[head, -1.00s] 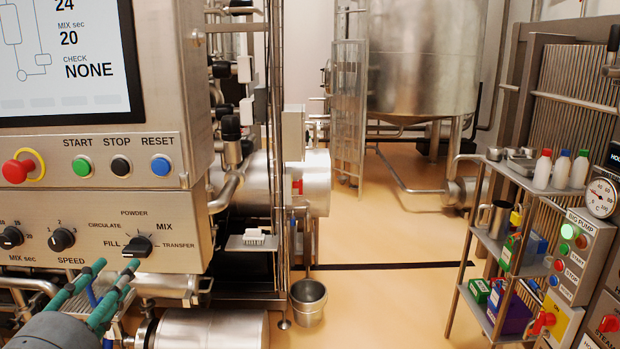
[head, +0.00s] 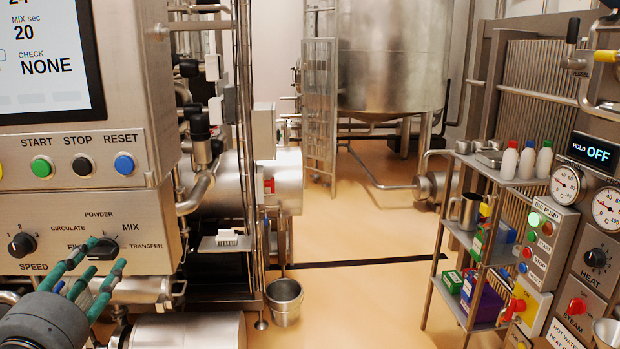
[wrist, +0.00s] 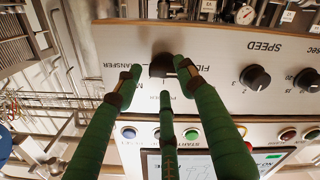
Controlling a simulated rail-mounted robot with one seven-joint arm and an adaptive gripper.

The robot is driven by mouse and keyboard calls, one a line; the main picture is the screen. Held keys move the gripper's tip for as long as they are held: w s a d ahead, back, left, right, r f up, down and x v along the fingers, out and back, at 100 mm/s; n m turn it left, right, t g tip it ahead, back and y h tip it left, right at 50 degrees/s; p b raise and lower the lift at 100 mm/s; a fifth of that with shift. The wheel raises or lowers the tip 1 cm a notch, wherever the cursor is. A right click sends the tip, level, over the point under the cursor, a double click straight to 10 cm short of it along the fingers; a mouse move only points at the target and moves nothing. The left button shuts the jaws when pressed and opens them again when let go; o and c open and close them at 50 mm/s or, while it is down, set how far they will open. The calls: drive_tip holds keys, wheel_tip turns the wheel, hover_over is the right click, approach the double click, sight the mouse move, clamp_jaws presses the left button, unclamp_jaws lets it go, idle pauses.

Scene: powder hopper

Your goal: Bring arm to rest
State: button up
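My gripper (head: 97,255) is at the lower left in the head view, in front of the mode selector knob (head: 103,248) on the steel control panel (head: 150,205). Its green fingers with dark tips are spread apart, with nothing visibly held. In the wrist view the panel appears upside down. The fingertips (wrist: 160,85) are around the near side of the black knob (wrist: 162,65); whether any finger touches it I cannot tell. Fingers partly cover the knob and the FILL label in the head view, so its exact setting is unclear.
The panel carries a green START button (head: 42,167), black STOP and blue RESET. A SPEED knob (head: 22,245) is left of the selector. A metal bucket (head: 285,302) stands on the floor. A shelf rack (head: 452,235) and pump controls are at right. The middle floor is clear.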

drive_tip(key=s+a+f+n+g+y+b, duration=0.1)
drive_tip(key=s+a+n+y, duration=0.2)
drive_tip(key=s, duration=0.6)
drive_tip(key=a+n, duration=0.1)
drive_tip(key=n, duration=0.1)
drive_tip(key=shift+s+a+n+b, duration=0.15)
drive_tip(key=shift+s+n+b, duration=0.15)
drive_tip(key=shift+s, duration=0.05)
drive_tip(key=shift+f, duration=0.1)
